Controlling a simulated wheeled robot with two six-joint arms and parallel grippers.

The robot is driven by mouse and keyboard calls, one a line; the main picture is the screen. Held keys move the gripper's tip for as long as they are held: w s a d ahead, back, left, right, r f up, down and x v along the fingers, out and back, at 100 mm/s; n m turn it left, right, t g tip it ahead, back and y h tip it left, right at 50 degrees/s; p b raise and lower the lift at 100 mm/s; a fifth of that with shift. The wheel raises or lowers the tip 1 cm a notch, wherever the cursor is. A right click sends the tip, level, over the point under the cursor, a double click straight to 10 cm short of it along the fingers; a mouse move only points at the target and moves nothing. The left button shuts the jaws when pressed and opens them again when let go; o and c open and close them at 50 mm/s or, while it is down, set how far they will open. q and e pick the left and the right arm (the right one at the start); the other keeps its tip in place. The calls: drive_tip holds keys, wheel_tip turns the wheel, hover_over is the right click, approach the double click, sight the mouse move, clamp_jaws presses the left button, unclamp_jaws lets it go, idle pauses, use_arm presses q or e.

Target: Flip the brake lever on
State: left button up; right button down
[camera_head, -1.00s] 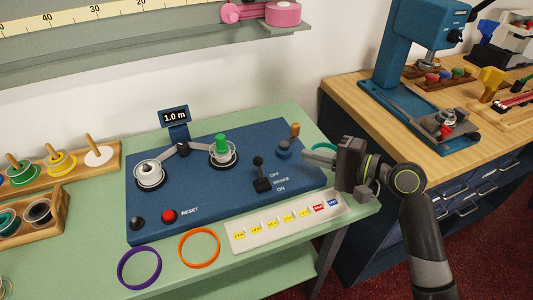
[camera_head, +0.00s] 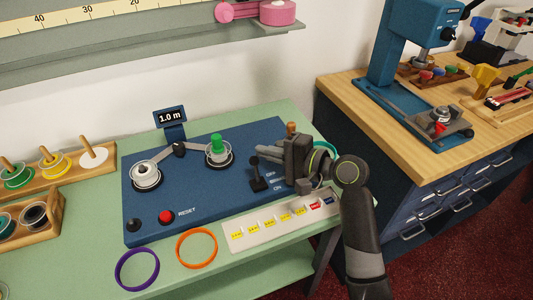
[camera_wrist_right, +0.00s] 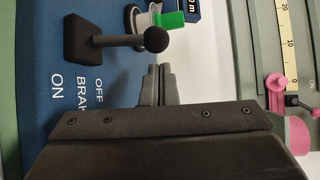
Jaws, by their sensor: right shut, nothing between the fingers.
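The black brake lever (camera_head: 255,171), with a round knob, rises from its base on the blue panel (camera_head: 205,200), beside the OFF, BRAKE and ON labels. Its knob points to the far, OFF side; its exact tilt is hard to tell. In the right wrist view the lever (camera_wrist_right: 120,41) shows whole, its knob just past my fingertips. My right gripper (camera_head: 264,152) is shut and empty, just right of and close to the knob, with no clear contact. It also shows in the wrist view (camera_wrist_right: 158,72). The gripper partly covers the labels in the head view. My left gripper is out of view.
A green spool (camera_head: 217,147), a metal reel (camera_head: 145,176) and a red reset button (camera_head: 166,217) are on the panel. An orange knob (camera_head: 291,127) stands behind my gripper. A label strip (camera_head: 240,243) and two rings lie in front. A wooden bench (camera_head: 370,120) stands right.

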drive_tip(key=shift+s+a+r, duration=0.1)
drive_tip(key=shift+s+r, duration=0.05)
drive_tip(key=shift+s, duration=0.55)
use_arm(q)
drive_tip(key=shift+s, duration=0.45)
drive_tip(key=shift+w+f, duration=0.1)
use_arm(e)
drive_tip(key=shift+s+b, duration=0.1)
drive_tip(key=shift+b, duration=0.25)
drive_tip(key=shift+y, duration=0.3)
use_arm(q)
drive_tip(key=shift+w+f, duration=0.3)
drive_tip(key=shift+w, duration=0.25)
use_arm(e)
drive_tip(key=shift+s+n, duration=0.1)
drive_tip(key=shift+n, duration=0.2)
